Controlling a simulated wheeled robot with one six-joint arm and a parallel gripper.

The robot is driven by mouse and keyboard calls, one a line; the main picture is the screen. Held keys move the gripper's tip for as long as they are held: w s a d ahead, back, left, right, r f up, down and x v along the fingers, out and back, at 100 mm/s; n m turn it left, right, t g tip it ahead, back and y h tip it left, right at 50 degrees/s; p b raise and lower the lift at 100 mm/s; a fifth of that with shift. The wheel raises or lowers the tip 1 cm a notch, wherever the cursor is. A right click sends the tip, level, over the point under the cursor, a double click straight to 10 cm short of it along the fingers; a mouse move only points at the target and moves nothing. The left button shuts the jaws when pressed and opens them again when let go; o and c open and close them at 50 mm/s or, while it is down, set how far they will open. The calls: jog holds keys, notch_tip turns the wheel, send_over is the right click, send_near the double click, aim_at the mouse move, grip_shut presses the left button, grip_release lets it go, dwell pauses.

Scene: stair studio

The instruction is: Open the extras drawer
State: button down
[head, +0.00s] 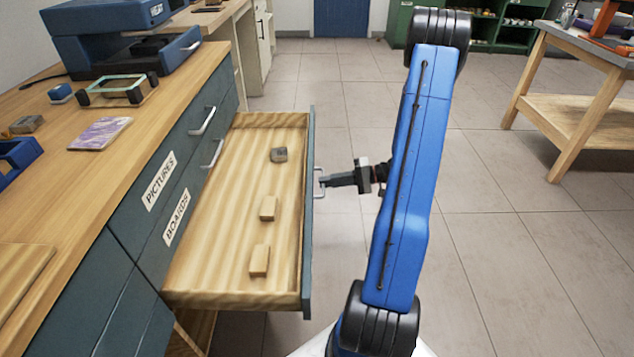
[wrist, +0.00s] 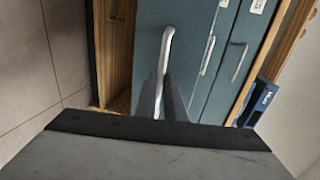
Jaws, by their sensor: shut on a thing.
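An open drawer (head: 232,288) stands far out from the dark cabinet, below the drawers labelled PICTURES (head: 160,181) and BOARDS (head: 177,217). Its own label is not readable in either view. My gripper (head: 328,181) is shut on the metal handle (head: 318,190) at the outer side of its front panel (head: 307,240). In the wrist view my gripper's fingers (wrist: 164,97) close around the lower part of the handle (wrist: 167,45). Two light wooden blocks (head: 268,208) (head: 259,261) and a grey block (head: 279,155) lie inside the drawer.
The wooden worktop (head: 100,185) at left bears a blue machine (head: 120,35), a glass-topped frame (head: 117,90) and a purple patterned piece (head: 100,133). The tiled floor (head: 500,260) to the right of my arm is clear. A wooden bench (head: 585,105) stands at far right.

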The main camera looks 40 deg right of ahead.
jog(key=shift+s+d, duration=0.25)
jog(key=shift+d, duration=0.05)
jog(key=c, duration=1.8)
grip_release()
jog(key=shift+c, duration=0.2)
jog(key=v, duration=1.7)
jog(key=shift+d, duration=0.2)
jog(key=shift+s, duration=0.1)
